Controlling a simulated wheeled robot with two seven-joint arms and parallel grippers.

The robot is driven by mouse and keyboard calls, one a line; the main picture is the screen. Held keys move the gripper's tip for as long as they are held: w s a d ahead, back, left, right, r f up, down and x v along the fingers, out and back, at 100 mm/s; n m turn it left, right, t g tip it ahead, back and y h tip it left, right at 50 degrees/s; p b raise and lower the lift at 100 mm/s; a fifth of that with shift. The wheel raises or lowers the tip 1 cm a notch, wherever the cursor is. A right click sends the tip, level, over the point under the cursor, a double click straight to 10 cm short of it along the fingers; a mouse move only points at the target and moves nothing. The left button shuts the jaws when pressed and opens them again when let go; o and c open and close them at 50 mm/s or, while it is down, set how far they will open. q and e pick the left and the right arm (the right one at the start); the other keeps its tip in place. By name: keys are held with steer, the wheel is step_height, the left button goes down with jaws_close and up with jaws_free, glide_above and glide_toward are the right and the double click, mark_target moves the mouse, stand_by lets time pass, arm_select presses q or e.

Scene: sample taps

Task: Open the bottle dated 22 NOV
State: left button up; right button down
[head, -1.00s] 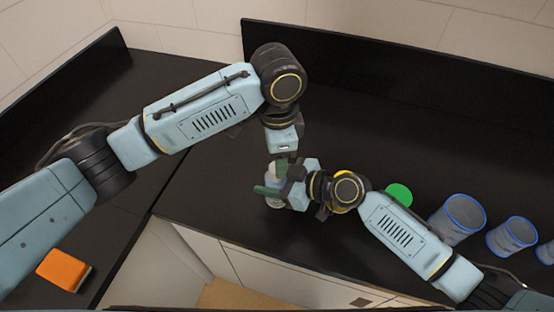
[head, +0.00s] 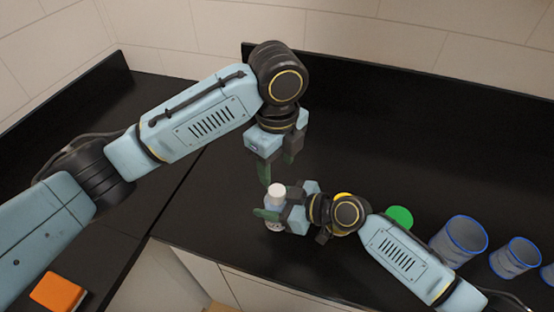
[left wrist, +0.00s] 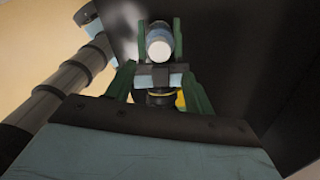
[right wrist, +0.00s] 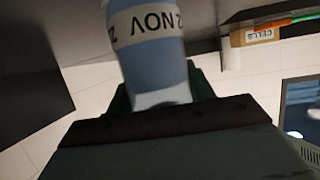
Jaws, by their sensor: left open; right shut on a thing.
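My right gripper (head: 276,212) is shut around the bottle's body from the right. My left gripper (head: 277,167) is open and empty, just above and behind the cap, apart from it. In the left wrist view the cap (left wrist: 160,46) shows beyond the open fingers.
Blue-rimmed containers (head: 460,237) stand at the right. A green round top (head: 399,217) and a partly hidden yellow one lie behind my right arm. An orange block (head: 58,291) is at the lower left. The dark counter behind the bottle is clear.

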mark_target(277, 190)
arm_select(q)
step_height(277, 190, down, 8)
steer(key=shift+r, duration=0.1)
stand_by(0.4)
steer(key=c, duration=1)
steer(key=n, duration=0.3)
steer(key=shift+n, duration=0.3)
steer(key=n, duration=0.3)
steer(key=shift+r, duration=0.1)
steer(key=o, duration=1)
